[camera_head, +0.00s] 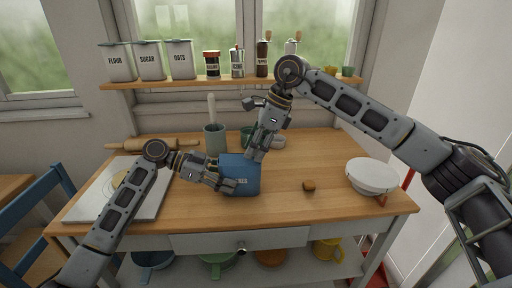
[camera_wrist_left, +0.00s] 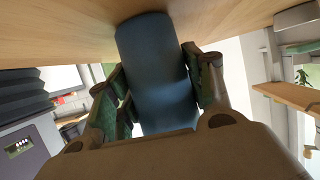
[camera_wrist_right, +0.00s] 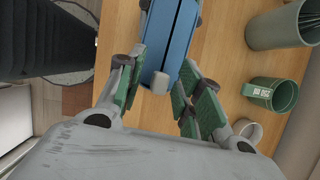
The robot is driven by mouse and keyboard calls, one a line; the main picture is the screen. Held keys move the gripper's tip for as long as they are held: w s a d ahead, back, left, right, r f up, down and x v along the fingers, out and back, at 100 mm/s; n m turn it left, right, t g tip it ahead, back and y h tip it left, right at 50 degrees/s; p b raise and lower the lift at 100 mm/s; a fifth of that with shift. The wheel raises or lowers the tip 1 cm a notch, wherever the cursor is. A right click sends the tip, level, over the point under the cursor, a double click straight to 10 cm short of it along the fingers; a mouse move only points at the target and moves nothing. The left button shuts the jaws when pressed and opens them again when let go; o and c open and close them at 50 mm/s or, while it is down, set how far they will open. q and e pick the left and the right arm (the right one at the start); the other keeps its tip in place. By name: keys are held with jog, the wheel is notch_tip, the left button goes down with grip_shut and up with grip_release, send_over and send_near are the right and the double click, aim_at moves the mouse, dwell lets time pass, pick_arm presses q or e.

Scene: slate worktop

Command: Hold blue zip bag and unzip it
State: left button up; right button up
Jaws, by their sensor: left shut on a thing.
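My right gripper (camera_head: 257,153) points down at the bag's top edge. In the right wrist view the bag's top (camera_wrist_right: 176,40) shows a dark zip line and a small pale pull tab (camera_wrist_right: 160,83) at its near end. The right fingers (camera_wrist_right: 162,78) are apart, either side of the tab.
A grey-green crock (camera_head: 214,139) and a green mug (camera_wrist_right: 272,95) stand behind the bag. A white bowl (camera_head: 373,176) and a small brown block (camera_head: 309,185) are to the right. A pale board (camera_head: 105,200) and rolling pin (camera_head: 140,145) are at left. The front middle-right is clear.

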pick_arm(q)
jog(key=shift+f, duration=0.1)
pick_arm(e)
grip_shut()
jog(key=shift+a, duration=0.1)
jog(key=a, duration=1)
jog(key=shift+w, duration=0.45)
grip_release()
jog(key=shift+d, duration=0.1)
